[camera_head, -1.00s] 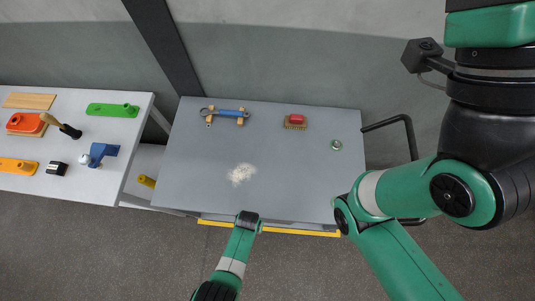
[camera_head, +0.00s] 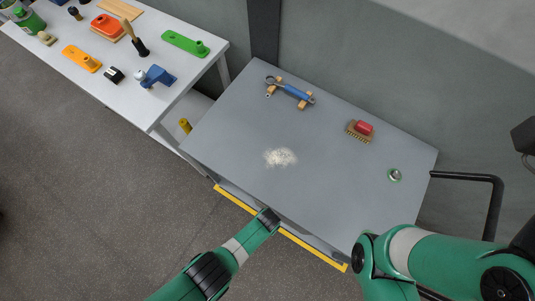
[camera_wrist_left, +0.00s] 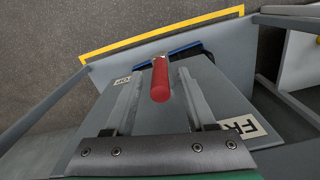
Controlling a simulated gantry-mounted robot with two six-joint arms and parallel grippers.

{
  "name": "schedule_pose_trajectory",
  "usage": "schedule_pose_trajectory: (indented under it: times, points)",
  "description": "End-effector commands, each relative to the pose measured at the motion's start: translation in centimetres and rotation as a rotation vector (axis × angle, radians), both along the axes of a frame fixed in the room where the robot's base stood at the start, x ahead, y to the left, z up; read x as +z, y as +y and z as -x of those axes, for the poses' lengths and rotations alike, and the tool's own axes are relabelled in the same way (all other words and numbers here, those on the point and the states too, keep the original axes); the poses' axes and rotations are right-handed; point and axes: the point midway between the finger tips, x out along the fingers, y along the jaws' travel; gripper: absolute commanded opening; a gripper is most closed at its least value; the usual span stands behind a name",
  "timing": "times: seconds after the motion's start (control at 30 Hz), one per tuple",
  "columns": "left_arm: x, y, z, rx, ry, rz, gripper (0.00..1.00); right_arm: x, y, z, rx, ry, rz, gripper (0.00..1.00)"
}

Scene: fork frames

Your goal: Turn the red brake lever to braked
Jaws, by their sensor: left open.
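The red brake lever (camera_wrist_left: 160,80) shows in the left wrist view as a rounded red handle in front of a grey panel. White labels sit to either side of it: one at right (camera_wrist_left: 242,128) reads "FR", partly cut off, and a small one at left (camera_wrist_left: 122,82) is hard to read. My left gripper (camera_wrist_left: 160,74) is open, one finger on each side of the lever; I cannot tell if either touches it. In the head view my left gripper (camera_head: 267,220) is at the cart's front edge, and the lever is hidden. My right gripper is out of view.
A white table (camera_head: 140,112) with parts stands at left.

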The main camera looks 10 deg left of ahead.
Motion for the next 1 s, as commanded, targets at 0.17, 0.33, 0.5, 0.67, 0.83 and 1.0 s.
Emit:
schedule_pose_trajectory:
  times: [0.17,0.33,0.5,0.67,0.83,1.0]
  points:
    - [-2.66,-0.01,-0.02,0.000,0.000,0.000,0.56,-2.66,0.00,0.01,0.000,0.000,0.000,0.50]
    - [-2.56,-0.01,-0.02,0.000,0.000,0.000,0.56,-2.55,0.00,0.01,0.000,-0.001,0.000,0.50]
    - [-2.51,0.00,-0.01,0.000,0.000,0.000,0.47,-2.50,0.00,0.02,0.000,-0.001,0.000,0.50]
    - [-2.52,0.00,-0.01,0.000,0.000,0.000,0.18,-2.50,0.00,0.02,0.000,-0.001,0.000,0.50]
    - [-2.53,0.00,-0.01,0.000,0.000,0.000,0.00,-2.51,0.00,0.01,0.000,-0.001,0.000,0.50]
    - [-2.53,0.00,-0.01,0.000,0.000,0.000,0.00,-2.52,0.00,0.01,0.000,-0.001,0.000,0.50]
